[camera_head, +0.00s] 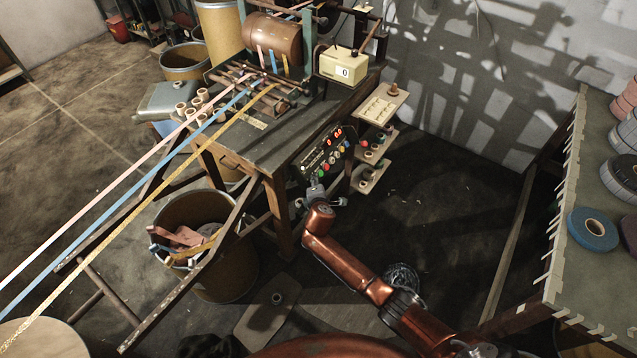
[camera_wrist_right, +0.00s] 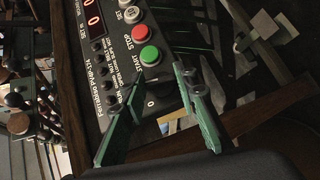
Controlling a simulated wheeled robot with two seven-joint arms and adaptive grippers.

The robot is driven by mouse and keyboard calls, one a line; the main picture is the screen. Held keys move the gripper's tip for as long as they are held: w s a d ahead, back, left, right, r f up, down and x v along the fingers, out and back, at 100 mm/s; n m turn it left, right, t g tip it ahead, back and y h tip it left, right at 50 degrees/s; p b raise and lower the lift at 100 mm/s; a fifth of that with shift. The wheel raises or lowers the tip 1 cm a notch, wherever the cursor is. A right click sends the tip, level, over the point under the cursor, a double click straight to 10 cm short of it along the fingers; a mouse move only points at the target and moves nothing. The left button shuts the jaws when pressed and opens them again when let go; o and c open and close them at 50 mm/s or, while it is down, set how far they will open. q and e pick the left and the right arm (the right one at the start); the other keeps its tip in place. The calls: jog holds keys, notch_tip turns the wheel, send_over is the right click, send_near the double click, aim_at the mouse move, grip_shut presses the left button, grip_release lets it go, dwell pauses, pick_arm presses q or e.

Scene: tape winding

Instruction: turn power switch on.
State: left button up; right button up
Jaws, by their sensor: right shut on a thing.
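The control panel (camera_head: 327,150) is on the front of the winding machine, with a red display and a row of coloured buttons. In the right wrist view the panel (camera_wrist_right: 92,62) shows a red STOP button (camera_wrist_right: 139,33) and a green START button (camera_wrist_right: 150,55). Below START is the dark power switch (camera_wrist_right: 150,98), with a 0 mark beside it, between my fingers and partly hidden. In the head view my right gripper (camera_head: 316,190) is at the panel's lower left end. My left gripper is not in view.
Small shelves (camera_head: 372,150) with parts stick out right of the panel. A bin of tape scraps (camera_head: 215,278) stands below left of the panel. A table with tape rolls (camera_head: 593,229) is at the far right.

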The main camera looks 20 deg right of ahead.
pick_arm(q)
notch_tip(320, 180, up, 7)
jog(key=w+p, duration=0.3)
jog(key=p, duration=0.3)
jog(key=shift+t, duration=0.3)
pick_arm(e)
jog(key=shift+w+r+m+g, duration=0.1)
jog(key=shift+m+g, duration=0.75)
jog(key=shift+m, duration=0.1)
jog(key=shift+w+r+m+g, duration=0.1)
jog(key=shift+m+g, duration=0.75)
jog(key=shift+m, duration=0.1)
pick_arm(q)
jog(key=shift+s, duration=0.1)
pick_arm(e)
jog(key=o, duration=1.1)
jog(key=shift+o, duration=0.3)
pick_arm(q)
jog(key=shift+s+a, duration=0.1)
pick_arm(e)
jog(key=shift+s, duration=0.1)
jog(key=v, duration=1.2)
jog(key=shift+d, duration=0.2)
